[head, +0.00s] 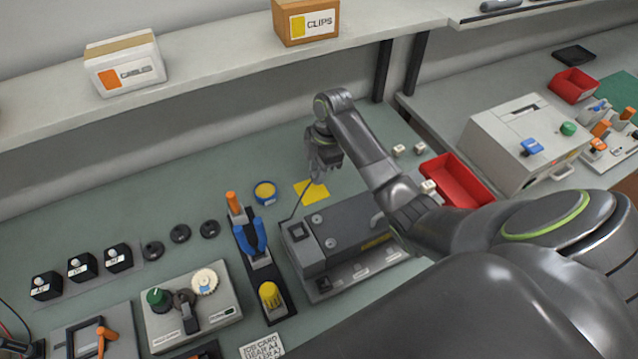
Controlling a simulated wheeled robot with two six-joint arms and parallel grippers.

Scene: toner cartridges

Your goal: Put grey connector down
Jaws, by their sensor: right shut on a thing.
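My right gripper (325,163) is above the back of the bench, beyond the dark grey machine (342,235). It is shut on the grey connector, which is small and mostly hidden between the fingers. A yellow note (311,192) lies on the bench just below the gripper in the picture. I cannot tell whether the connector touches the bench. My left gripper is out of view.
A red tray (457,181) and small white blocks (399,149) are right of the gripper. A yellow-topped blue tin (265,192) and a tool rack (262,265) are left. The shelf (215,83) overhangs the back.

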